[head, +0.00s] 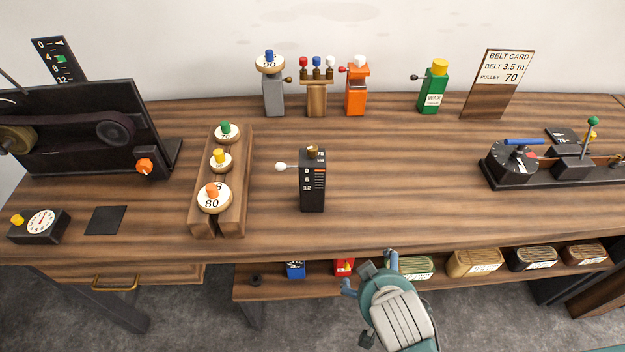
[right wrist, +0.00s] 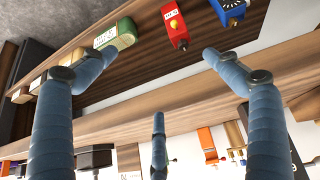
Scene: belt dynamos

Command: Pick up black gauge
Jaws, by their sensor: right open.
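The black gauge (head: 312,182) is a tall black block with a white 0-6-12 scale, a brass-coloured top and a white knob on its left side. It stands upright on the wooden bench, right of the pulley rack, in the head view. My right gripper (head: 370,274) is in front of the bench's front edge, below and to the right of the gauge, apart from it. Its blue fingers are spread and empty; they also show in the right wrist view (right wrist: 140,68). I cannot clearly make out the gauge in the right wrist view. My left gripper is not in view.
The pulley rack (head: 242,185) stands close left of the gauge. Behind are a grey dispenser (head: 273,95), an orange one (head: 356,93) and a green one (head: 433,90). A lever device (head: 530,174) sits right. The lower shelf holds a red box (right wrist: 175,27). Bench right of the gauge is clear.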

